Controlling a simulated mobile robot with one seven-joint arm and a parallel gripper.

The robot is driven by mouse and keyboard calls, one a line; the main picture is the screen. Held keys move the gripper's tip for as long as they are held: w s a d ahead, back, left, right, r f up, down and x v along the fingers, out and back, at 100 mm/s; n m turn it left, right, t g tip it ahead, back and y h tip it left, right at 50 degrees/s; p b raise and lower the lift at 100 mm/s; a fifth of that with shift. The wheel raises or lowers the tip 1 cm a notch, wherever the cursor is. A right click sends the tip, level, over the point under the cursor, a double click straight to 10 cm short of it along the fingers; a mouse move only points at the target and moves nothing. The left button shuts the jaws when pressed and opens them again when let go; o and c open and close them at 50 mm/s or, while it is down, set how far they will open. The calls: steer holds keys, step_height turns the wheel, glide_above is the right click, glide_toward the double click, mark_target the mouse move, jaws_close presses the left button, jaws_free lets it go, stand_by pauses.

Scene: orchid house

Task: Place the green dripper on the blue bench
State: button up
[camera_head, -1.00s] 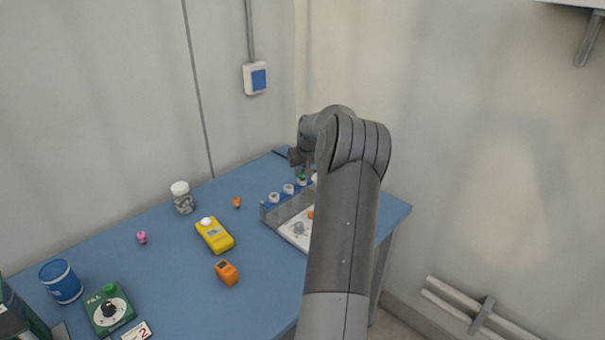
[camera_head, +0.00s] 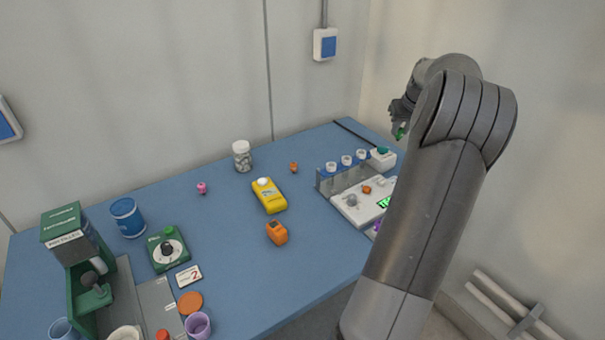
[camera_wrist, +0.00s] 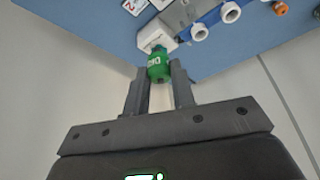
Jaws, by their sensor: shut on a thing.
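My gripper (camera_head: 399,118) is shut on the green dripper (camera_wrist: 158,66), which sits between the two fingertips in the wrist view and carries white lettering. In the head view a bit of the dripper (camera_head: 400,132) shows green under the fingers, held up in the air near the right back end of the bench. The blue bench (camera_head: 235,272) fills the lower middle of the head view and has bare surface. My arm hides its right front part.
A rack with white-rimmed tubes (camera_head: 326,181) and a white block (camera_head: 383,160) stand at the back right. A yellow meter (camera_head: 269,196), an orange device (camera_head: 277,233) and a jar (camera_head: 242,156) stand mid-bench. A green-topped machine (camera_head: 72,234) crowds the left. Bare bench lies between.

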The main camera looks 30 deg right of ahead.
steer(key=w+a+f+n+y, duration=0.2)
steer(key=a+n, duration=0.4)
steer(key=a, duration=0.7)
steer(key=w+a+f+n+y, duration=0.25)
steer(key=a+n, duration=0.35)
steer(key=a, duration=0.7)
steer(key=s+a+f+n+g+y, duration=0.1)
steer(key=s+a+f+n, duration=0.15)
steer(key=a, duration=0.55)
steer(key=s+a+f+n+g, duration=0.1)
steer(key=s+a+n, duration=0.1)
steer(key=a+n, duration=0.35)
steer(key=s+a+f+n+g+y, duration=0.1)
steer(key=s+a+n+g, duration=0.1)
steer(key=a, duration=0.8)
steer(key=shift+n, duration=0.3)
steer(key=w+a+f, duration=0.1)
steer(key=a+f, duration=0.1)
steer(key=a, duration=0.1)
steer(key=w+a+f, duration=0.2)
steer(key=a, duration=0.1)
steer(key=w+a+f, duration=0.1)
steer(key=a+f, duration=0.1)
steer(key=shift+w+a+f, duration=0.2)
steer(key=shift+w+a, duration=0.15)
steer(key=shift+a, duration=0.05)
steer(key=shift+w+a+f, duration=0.2)
steer(key=shift+a+f, duration=0.1)
steer(key=shift+a, duration=0.05)
steer(key=shift+f, duration=2)
